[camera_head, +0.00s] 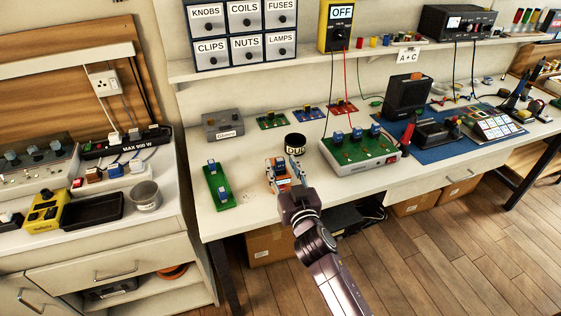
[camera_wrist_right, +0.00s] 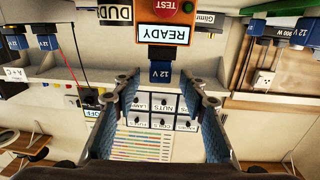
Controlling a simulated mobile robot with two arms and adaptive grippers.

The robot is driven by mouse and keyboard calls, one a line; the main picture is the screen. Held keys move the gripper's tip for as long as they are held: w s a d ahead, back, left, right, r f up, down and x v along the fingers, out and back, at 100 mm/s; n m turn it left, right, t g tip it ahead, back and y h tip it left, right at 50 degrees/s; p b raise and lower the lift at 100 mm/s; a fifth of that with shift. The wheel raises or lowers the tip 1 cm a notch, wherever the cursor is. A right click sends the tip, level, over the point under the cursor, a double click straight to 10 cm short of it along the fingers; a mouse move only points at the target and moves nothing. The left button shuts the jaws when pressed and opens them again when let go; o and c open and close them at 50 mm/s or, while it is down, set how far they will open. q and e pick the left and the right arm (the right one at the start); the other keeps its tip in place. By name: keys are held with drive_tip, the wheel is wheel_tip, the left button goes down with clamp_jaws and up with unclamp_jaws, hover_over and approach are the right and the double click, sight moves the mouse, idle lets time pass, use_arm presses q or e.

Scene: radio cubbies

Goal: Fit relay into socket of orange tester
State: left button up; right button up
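The orange tester (camera_head: 270,178) stands near the front edge of the middle bench. In the right wrist view the tester (camera_wrist_right: 187,28) shows a red TEST button and a lit READY display. A blue 12 V relay (camera_wrist_right: 160,72) sits at its dark socket, by the display; how deep it is seated I cannot tell. My right gripper (camera_head: 290,181) is beside the tester. In the wrist view the right gripper (camera_wrist_right: 160,88) is open, its fingers either side of the relay with gaps between. My left gripper is not in view.
A black DUDS cup (camera_head: 294,144) stands behind the tester. A green rack (camera_head: 217,187) with blue relays lies to its left. A green-topped panel (camera_head: 358,153) with several blue relays stands to its right. A grey box (camera_head: 222,124) is at the back.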

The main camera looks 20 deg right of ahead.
drive_tip(key=s, duration=0.5)
drive_tip(key=shift+s+a, duration=0.1)
drive_tip(key=shift+s, duration=0.1)
drive_tip(key=shift+r, duration=0.1)
